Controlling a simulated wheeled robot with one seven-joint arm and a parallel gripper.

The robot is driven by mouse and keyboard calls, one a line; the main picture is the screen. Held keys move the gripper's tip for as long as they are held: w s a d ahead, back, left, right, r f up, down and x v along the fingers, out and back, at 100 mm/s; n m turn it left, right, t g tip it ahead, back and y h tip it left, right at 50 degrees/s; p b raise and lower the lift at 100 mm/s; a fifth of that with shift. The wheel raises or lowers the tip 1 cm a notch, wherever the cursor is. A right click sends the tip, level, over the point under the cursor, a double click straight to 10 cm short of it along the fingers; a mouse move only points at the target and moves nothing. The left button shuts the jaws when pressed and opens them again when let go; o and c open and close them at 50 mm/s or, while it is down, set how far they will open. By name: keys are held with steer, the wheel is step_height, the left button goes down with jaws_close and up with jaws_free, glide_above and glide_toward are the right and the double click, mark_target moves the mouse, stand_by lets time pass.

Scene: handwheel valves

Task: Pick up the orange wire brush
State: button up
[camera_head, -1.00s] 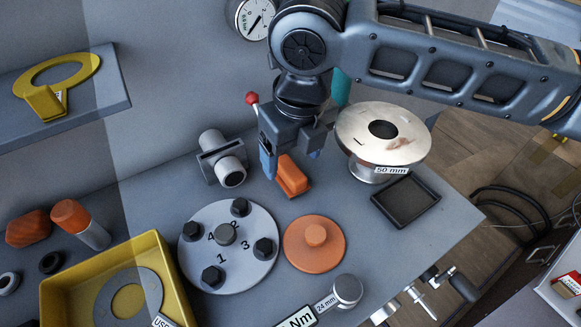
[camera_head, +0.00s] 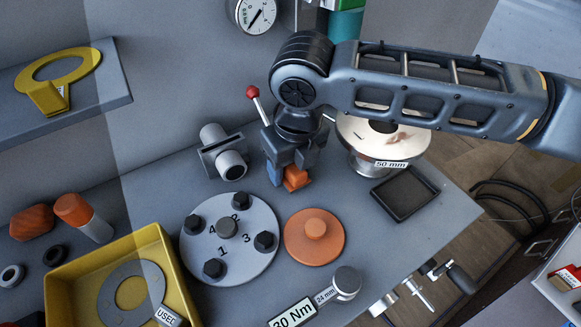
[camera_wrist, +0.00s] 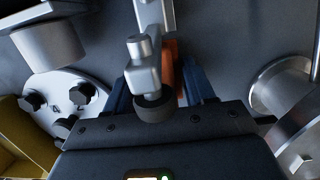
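The orange wire brush (camera_head: 296,178) lies on the grey bench and shows as a small orange block under my gripper. My gripper (camera_head: 290,171) is low over the bench, its blue fingers on either side of the brush. In the wrist view the orange brush (camera_wrist: 181,88) lies between my fingers (camera_wrist: 160,90), close to the right one. The fingers look spread, with a grey part with a dark knob hiding the gap to the left one. Contact with the brush cannot be made out.
A red-tipped lever (camera_head: 254,93) and a grey pipe fitting (camera_head: 223,152) stand left of my gripper. The metal 50 mm flange (camera_head: 365,160) is close on the right, beside a black tray (camera_head: 404,194). A bolted disc (camera_head: 231,262) and an orange disc (camera_head: 314,238) lie in front.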

mark_target(302, 177)
steer(key=c, duration=0.7)
steer(key=shift+r, duration=0.55)
steer(key=s+d, duration=0.1)
steer(key=s+d+b, duration=0.1)
steer(key=s, duration=0.1)
step_height(302, 177, up, 14)
steer(key=shift+s, duration=0.15)
steer(key=shift+d, duration=0.1)
